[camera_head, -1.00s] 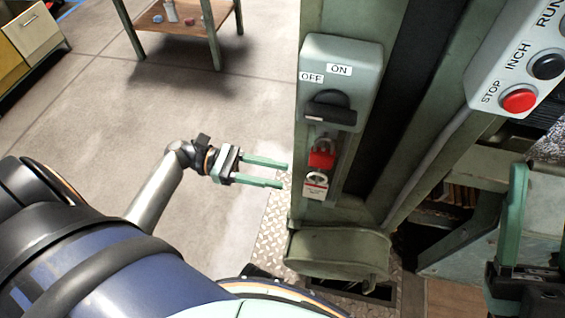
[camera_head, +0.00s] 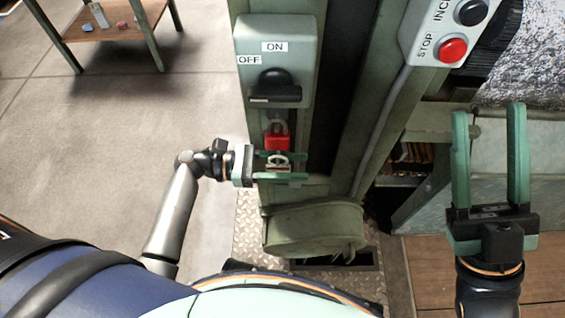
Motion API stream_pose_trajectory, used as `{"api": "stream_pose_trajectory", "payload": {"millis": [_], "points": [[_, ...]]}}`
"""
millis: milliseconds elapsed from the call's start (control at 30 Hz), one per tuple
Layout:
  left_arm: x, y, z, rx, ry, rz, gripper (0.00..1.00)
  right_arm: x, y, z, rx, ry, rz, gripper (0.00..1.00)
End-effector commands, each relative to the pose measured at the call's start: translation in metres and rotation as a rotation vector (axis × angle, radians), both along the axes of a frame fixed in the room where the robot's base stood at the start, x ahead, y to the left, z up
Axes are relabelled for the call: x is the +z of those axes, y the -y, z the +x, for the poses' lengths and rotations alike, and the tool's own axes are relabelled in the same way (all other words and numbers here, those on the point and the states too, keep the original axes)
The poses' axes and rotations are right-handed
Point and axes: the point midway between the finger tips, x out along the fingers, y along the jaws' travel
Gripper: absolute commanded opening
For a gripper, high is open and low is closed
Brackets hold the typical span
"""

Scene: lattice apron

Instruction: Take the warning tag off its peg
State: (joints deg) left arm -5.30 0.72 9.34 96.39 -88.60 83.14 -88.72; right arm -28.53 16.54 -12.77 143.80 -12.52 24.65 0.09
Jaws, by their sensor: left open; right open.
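The warning tag (camera_head: 277,169) is a small white and red tag hanging below a red padlock (camera_head: 277,138) on the green machine column. My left gripper (camera_head: 302,166) is at the tag, with one finger across its upper part and the other across its lower part. Its jaws are open, and the fingers hide much of the tag. I cannot tell whether they touch it. The peg is not clearly visible. My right gripper (camera_head: 489,110) is open and empty at the right, fingers pointing up, well away from the tag.
A rotary switch (camera_head: 276,88) marked ON and OFF sits above the padlock. A button panel (camera_head: 441,38) with a red STOP button is at upper right. A rounded green housing (camera_head: 313,232) juts out below the tag.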

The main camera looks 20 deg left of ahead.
Motion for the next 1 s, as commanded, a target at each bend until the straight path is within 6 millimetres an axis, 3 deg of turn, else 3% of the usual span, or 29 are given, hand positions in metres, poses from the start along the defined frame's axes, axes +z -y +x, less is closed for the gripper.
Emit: {"api": "stream_pose_trajectory", "payload": {"millis": [200,600,967,1000], "points": [[0.0001,0.0002,0.0001,0.0,0.0,0.0,0.44,0.0001,0.0,0.0001,0.001,0.0,0.001,0.5],[-0.0002,-0.0001,-0.0001,0.0,-0.001,0.0,0.0,0.0,-0.0002,0.0,0.001,0.0,0.0,0.5],[-0.0003,-0.0002,-0.0002,0.0,-0.001,0.001,0.0,0.0,-0.0003,-0.0001,0.002,0.0,0.0,0.5],[-0.0003,-0.0001,-0.0002,0.0,-0.001,0.001,0.07,0.0,-0.0004,-0.0001,0.002,0.0,0.0,0.5]]}}
